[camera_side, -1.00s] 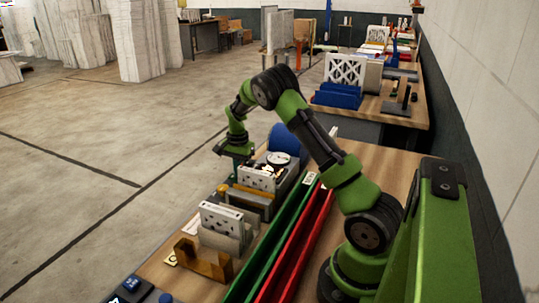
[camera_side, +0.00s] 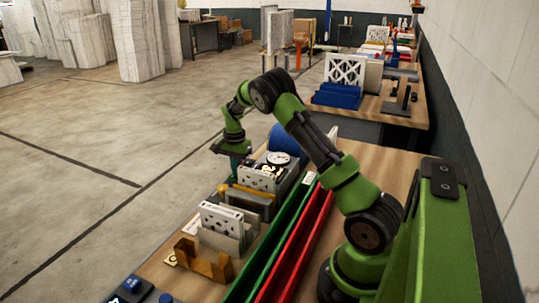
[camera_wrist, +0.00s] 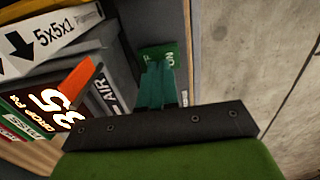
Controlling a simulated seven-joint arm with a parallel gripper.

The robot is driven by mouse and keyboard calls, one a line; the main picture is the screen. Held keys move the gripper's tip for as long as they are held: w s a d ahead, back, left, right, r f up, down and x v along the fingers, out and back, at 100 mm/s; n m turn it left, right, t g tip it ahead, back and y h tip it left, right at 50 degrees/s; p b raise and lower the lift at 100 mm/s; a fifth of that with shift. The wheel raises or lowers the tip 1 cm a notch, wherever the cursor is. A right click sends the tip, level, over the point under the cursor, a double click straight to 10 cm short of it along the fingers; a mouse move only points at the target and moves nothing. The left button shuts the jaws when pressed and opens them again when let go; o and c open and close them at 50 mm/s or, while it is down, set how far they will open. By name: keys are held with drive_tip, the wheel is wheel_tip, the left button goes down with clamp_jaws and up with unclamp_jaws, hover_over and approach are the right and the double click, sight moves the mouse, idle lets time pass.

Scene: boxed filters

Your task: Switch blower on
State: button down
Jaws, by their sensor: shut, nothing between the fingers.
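My gripper (camera_wrist: 160,88) is shut and empty. In the side view my gripper (camera_side: 236,160) is low at the far left edge of the bench, beside the blower unit. That unit has a round blue part (camera_side: 284,138) and a white dial gauge (camera_side: 279,158). In the wrist view a lit display (camera_wrist: 50,108) reads "35" beside "DROP Pa".
A white box (camera_wrist: 48,32) marked "5x5x1" stands left of the fingers. In the side view, a white filter (camera_side: 257,178) and another filter (camera_side: 221,217) stand upright nearer the camera. Green (camera_side: 272,242) and red (camera_side: 292,246) trays run along the bench. Open floor lies left.

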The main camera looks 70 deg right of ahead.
wheel_tip(320, 180, up, 14)
idle(0.5)
drive_tip(key=shift+w, duration=0.1)
drive_tip(key=shift+w+a+r, duration=0.1)
drive_tip(key=shift+w+a, duration=0.2)
drive_tip(key=shift+w, duration=0.25)
wheel_tip(320, 180, down, 14)
drive_tip(key=shift+f, duration=0.1)
idle(0.5)
drive_tip(key=shift+f, duration=0.2)
